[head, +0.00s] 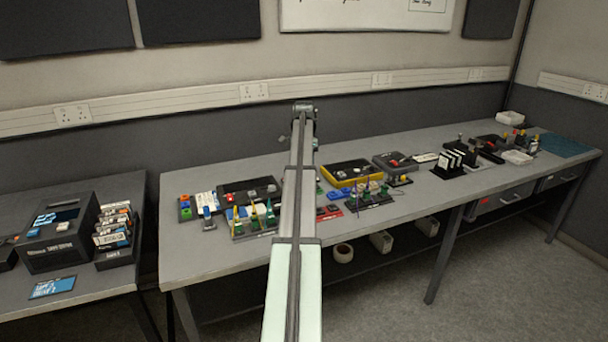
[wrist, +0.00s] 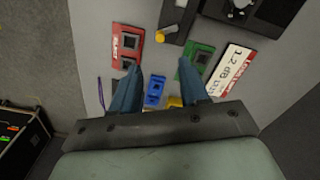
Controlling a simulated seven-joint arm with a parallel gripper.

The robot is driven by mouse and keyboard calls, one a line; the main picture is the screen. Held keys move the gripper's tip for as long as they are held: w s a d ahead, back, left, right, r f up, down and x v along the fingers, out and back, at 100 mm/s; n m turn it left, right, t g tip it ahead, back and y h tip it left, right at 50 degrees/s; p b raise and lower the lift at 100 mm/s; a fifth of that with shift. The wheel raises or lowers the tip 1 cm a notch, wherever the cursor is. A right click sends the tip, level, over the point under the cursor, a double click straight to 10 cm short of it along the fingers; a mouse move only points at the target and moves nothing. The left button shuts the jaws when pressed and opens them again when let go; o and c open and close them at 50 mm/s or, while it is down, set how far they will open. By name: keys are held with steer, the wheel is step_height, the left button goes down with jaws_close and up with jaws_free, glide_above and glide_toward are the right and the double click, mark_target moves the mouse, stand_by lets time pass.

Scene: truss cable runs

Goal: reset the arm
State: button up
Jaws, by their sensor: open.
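My gripper (wrist: 158,66) shows in the wrist view with its two blue-grey fingers spread apart and nothing held between them. A small blue piece (wrist: 154,92) shows on the bench in the gap between the fingers, close to the dark palm edge. In the head view my arm reaches out over the long grey bench; I cannot make out the fingers there. A red labelled block (wrist: 127,44) lies beyond the left finger. A green block (wrist: 197,62) lies by the right finger, partly covered by it.
A white printed label card (wrist: 230,68) lies at right in the wrist view. The long bench (head: 225,262) carries a yellow-edged tray (head: 350,172), a black card rack (head: 452,163) and a white bin (head: 510,118). A black box (head: 58,238) stands on the left table.

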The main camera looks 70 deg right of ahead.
steer(key=shift+r, duration=0.45)
stand_by(0.3)
